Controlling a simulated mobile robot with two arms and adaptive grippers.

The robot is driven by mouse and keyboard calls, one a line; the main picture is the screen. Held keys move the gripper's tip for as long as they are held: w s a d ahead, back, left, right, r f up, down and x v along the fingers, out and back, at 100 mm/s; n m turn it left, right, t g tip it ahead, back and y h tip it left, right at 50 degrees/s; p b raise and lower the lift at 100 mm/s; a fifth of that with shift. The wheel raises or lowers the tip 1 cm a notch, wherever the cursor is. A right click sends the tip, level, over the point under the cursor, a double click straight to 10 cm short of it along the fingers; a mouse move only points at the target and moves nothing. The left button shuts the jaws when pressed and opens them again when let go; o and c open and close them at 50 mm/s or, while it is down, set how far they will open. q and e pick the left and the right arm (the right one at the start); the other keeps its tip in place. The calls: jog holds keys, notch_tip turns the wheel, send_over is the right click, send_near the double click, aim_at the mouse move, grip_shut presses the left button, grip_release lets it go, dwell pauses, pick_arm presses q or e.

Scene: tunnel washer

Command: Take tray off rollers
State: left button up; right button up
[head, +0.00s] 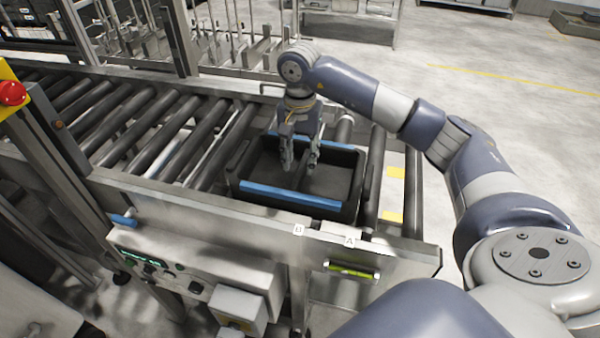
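The tray (243,171) is a black open box with blue strips along its near and far rims. It sits on the rollers at the right end of the conveyor. My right gripper (299,162) points down over the middle of the tray, its fingers apart. A dark inner divider shows between and below the fingers; I cannot tell whether they touch it. The gripper hides part of the tray's far side and interior. My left gripper is not in view.
The roller conveyor (135,128) runs left from the tray, with a metal side rail (215,207) in front. A control panel (190,270) hangs below the rail. A red button (12,93) is at far left. Racks stand behind.

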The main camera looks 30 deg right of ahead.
aim_at(300, 169)
notch_tip(300, 169, down, 3)
jog(key=shift+s+f+p, duration=0.1)
jog(key=shift+s+p, duration=0.05)
jog(key=shift+p, duration=0.5)
jog(key=shift+f, duration=0.4)
jog(key=shift+c, duration=0.3)
grip_shut()
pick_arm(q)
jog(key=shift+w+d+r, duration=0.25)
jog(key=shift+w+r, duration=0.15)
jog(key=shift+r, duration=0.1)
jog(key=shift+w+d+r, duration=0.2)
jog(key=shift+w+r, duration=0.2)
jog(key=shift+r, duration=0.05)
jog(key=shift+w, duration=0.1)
